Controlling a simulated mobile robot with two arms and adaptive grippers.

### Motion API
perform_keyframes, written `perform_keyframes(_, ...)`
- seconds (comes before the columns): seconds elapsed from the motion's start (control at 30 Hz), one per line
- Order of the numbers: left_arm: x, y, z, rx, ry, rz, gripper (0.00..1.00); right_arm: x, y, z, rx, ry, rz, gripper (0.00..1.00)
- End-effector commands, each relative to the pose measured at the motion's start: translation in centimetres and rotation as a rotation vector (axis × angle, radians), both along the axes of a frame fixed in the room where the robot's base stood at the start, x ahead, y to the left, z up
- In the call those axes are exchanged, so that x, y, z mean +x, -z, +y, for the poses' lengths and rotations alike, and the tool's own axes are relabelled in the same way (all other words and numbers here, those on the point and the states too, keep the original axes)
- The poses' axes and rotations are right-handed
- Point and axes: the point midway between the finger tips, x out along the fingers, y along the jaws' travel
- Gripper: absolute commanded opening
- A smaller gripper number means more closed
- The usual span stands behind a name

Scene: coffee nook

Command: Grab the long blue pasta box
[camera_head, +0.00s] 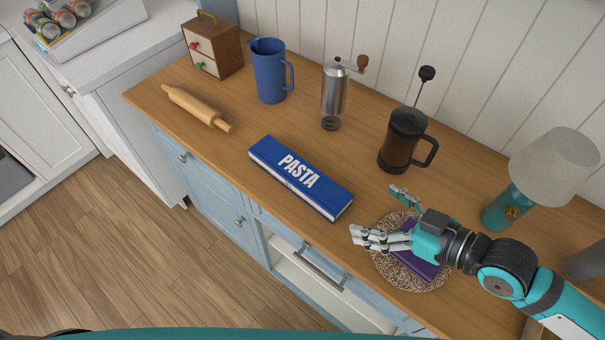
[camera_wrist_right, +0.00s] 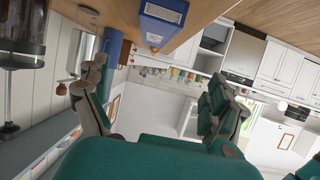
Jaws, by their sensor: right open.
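The long blue pasta box (camera_head: 299,177) lies flat on the wooden counter, with white PASTA lettering on its top. Its near right end points toward my right gripper. One end of the box (camera_wrist_right: 163,16) also shows at the top of the right wrist view. My right gripper (camera_head: 378,214) is open and empty, to the right of the box and apart from it, above the round woven mat. In the right wrist view its two fingers (camera_wrist_right: 158,108) are spread wide. My left gripper is not in view.
A woven mat (camera_head: 388,268) with a dark purple item (camera_head: 418,262) lies under my right gripper. A French press (camera_head: 402,140), coffee grinder (camera_head: 333,96), blue pitcher (camera_head: 268,72), small drawer box (camera_head: 213,48) and lamp (camera_head: 553,165) stand along the back. A rolling pin (camera_head: 197,107) lies left of the box.

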Motion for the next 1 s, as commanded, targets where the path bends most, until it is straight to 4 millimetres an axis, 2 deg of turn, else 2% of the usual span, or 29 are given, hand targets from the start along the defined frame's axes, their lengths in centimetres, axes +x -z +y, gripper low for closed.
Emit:
perform_keyframes(0.03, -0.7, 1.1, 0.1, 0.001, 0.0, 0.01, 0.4, 0.0, 1.0, 0.0, -0.001, 0.0, -0.001, 0.94)
perform_keyframes(0.13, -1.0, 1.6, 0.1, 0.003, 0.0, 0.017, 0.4, 0.1, 1.5, 0.0, 0.001, 0.001, -0.001, 0.94)
perform_keyframes(0.27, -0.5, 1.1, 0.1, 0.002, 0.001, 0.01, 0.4, 0.8, 1.6, 0.8, 0.004, 0.004, -0.004, 0.94)
perform_keyframes(0.4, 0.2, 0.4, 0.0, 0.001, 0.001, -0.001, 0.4, 2.3, 2.4, 2.6, 0.006, 0.004, -0.002, 0.94)
perform_keyframes(0.73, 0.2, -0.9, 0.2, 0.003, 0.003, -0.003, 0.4, 6.0, 4.9, 7.3, 0.003, 0.001, 0.0, 0.94)
perform_keyframes(1.0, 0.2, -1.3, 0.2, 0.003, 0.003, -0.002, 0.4, 7.4, 6.0, 8.9, -0.001, 0.001, -0.001, 0.94)
